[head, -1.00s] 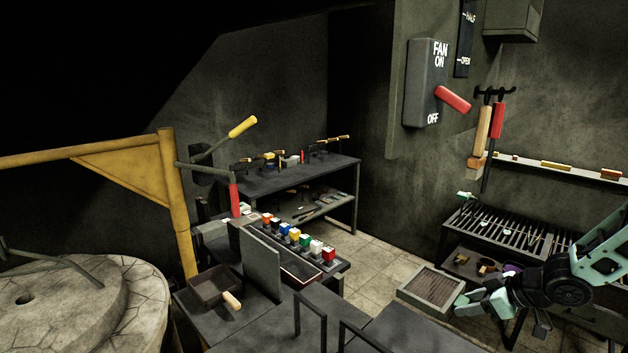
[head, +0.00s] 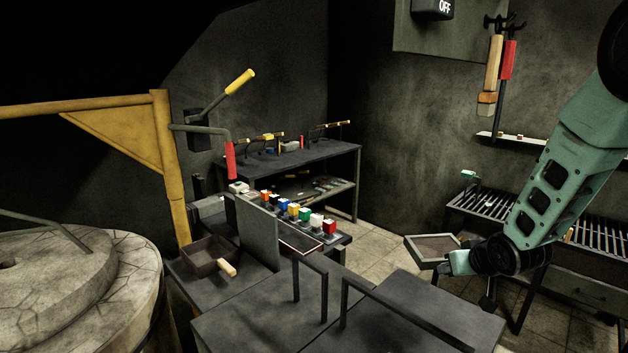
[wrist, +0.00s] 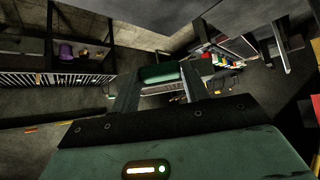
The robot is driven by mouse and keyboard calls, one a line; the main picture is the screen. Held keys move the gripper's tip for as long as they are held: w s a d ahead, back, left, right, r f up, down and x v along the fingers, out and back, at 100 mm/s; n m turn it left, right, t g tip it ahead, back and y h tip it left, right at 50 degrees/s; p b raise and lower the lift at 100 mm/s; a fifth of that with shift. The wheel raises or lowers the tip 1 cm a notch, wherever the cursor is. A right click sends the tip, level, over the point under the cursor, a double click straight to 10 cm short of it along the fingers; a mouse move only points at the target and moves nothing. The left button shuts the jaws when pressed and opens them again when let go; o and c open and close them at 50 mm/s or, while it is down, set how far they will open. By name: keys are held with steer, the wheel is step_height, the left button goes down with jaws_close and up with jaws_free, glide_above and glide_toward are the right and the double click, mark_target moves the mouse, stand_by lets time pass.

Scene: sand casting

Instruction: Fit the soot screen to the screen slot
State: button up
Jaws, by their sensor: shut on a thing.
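The soot screen seems to be the flat, square-framed panel (head: 432,247) in the right half of the head view. It is held in the air above the tiled floor, tilted, with its dark mesh face showing inside a pale frame. My gripper (head: 458,262) is shut on its near right edge. In the wrist view my gripper (wrist: 160,78) shows two fingers with a green bar between them; the screen's face is not clear there. I cannot pick out the screen slot in either view.
Dark benches with upright handles (head: 325,280) stand at the front. A slatted grate table (head: 590,232) is behind my arm at right. Hanging tools (head: 493,65) are on the wall above it. A row of coloured blocks (head: 300,212) stands left of centre. Tiled floor (head: 375,255) lies open between.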

steer(key=s+d+f+n+g+y+p, duration=0.1)
steer(key=s+d+f+n+g+y, duration=0.1)
steer(key=f+n, duration=0.5)
steer(key=shift+s+d+n+g+y, duration=0.3)
steer(key=shift+s+d+n+y, duration=0.5)
steer(key=shift+y, duration=1.1)
steer(key=shift+s+a, duration=0.15)
steer(key=shift+a, duration=0.1)
steer(key=shift+f, duration=0.2)
step_height(320, 180, down, 5)
steer(key=shift+f, duration=2.2)
steer(key=o, duration=1.2)
steer(key=shift+f, duration=0.1)
